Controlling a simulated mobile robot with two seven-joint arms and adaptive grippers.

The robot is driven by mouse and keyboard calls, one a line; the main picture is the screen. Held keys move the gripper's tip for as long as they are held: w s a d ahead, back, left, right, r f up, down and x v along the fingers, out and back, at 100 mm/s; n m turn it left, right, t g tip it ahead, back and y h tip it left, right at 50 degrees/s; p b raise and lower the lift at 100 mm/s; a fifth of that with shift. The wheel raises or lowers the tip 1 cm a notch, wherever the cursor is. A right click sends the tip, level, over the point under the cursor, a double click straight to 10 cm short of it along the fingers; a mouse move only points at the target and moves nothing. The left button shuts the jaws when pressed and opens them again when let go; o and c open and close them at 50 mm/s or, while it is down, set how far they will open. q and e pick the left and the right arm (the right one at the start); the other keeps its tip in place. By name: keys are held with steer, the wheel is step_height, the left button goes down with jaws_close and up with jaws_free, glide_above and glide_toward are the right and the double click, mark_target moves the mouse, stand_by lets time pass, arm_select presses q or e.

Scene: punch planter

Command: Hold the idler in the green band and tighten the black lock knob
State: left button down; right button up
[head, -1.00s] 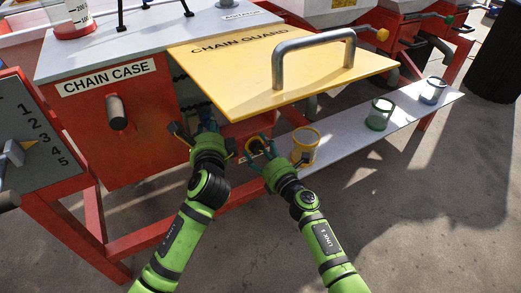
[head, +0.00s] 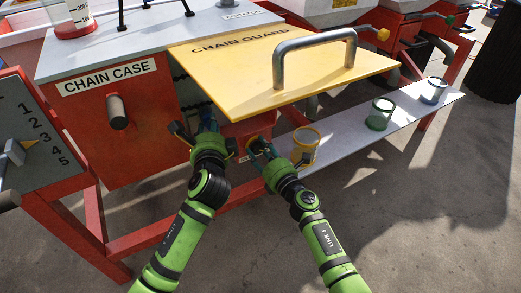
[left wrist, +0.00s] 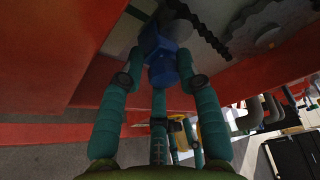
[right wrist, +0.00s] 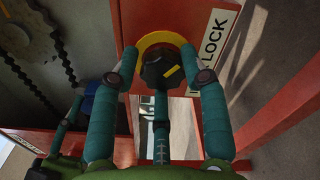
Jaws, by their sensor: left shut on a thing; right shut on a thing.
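My left gripper (head: 205,126) reaches under the raised chain guard, into the open chain case. In the left wrist view its fingers are shut on the blue idler grip (left wrist: 158,48). The green band cannot be made out in any view. My right gripper (head: 259,146) is at the red panel to the right of the left one. In the right wrist view its fingers are shut around the black lock knob (right wrist: 158,72), which bears a yellow mark. A yellow ring (right wrist: 160,40) lies behind the knob, beside a LOCK label (right wrist: 213,37).
The yellow chain guard (head: 225,72) slants out above both grippers. The dark chain (left wrist: 207,38) and a grey sprocket (left wrist: 265,25) are near the idler grip. A yellow-rimmed cup (head: 306,146) stands on the shelf just right of my right gripper.

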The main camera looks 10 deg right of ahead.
steer(key=shift+w+d+r+m, duration=0.15)
steer(key=shift+r+m, duration=0.05)
steer(key=shift+m, duration=0.2)
steer(key=m, duration=0.4)
steer(key=shift+m, duration=0.4)
steer(key=m, duration=0.6)
steer(key=shift+f, duration=0.1)
steer(key=o, duration=1.1)
steer(key=shift+f, duration=0.15)
